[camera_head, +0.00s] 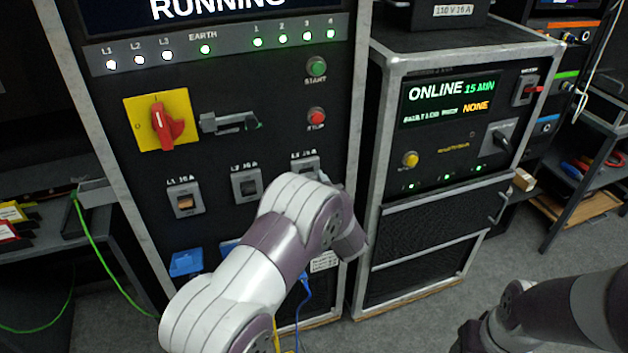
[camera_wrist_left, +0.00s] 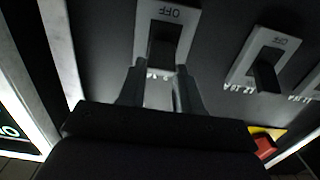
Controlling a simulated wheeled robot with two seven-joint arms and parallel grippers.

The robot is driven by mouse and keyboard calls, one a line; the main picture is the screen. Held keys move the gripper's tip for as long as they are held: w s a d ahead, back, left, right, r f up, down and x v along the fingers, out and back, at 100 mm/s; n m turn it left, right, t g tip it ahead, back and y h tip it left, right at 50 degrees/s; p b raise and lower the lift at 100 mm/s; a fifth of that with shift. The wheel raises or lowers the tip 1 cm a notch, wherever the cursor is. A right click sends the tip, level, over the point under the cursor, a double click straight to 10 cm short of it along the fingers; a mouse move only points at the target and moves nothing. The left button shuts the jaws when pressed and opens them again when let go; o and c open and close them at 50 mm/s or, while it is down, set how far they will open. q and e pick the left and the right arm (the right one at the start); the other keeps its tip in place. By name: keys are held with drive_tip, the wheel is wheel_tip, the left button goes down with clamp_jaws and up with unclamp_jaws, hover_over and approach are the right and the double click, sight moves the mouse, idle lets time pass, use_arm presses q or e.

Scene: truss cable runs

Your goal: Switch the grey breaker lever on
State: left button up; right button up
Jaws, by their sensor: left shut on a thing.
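The L3 breaker (camera_head: 305,163) is at the right of a row of three on the black cabinet, partly hidden by my left arm. In the left wrist view the L3 breaker (camera_wrist_left: 182,15) appears upside down, with OFF on its grey frame. Its dark grey lever (camera_wrist_left: 163,52) sits between the fingers of my left gripper (camera_wrist_left: 160,72), which is shut on it. In the head view my wrist hides most of that gripper. My right arm is at the lower right; its dark end (camera_head: 468,338) is cut by the frame edge, and its fingers cannot be made out.
The L2 breaker (camera_head: 246,185) and L1 breaker (camera_head: 186,198) sit to the left. Above are a red rotary switch (camera_head: 165,122), a green START button (camera_head: 316,66) and a red STOP button (camera_head: 316,116). A second cabinet (camera_head: 440,240) stands at right.

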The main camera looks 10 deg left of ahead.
use_arm(q)
drive_tip(key=shift+w+a+r+g+h+p, duration=0.15)
drive_tip(key=shift+r+g+h+p, duration=0.25)
drive_tip(key=shift+r+g+p, duration=0.55)
drive_tip(key=shift+f+p, duration=0.35)
drive_tip(key=shift+f, duration=0.15)
drive_tip(key=o, duration=1.1)
drive_tip(key=shift+c, duration=0.2)
use_arm(e)
wheel_tip(320, 180, up, 4)
drive_tip(key=shift+f, duration=0.2)
use_arm(q)
drive_tip(key=b+v, duration=0.1)
drive_tip(key=v, duration=1.1)
drive_tip(key=shift+s, duration=0.35)
use_arm(e)
drive_tip(key=shift+f, duration=0.45)
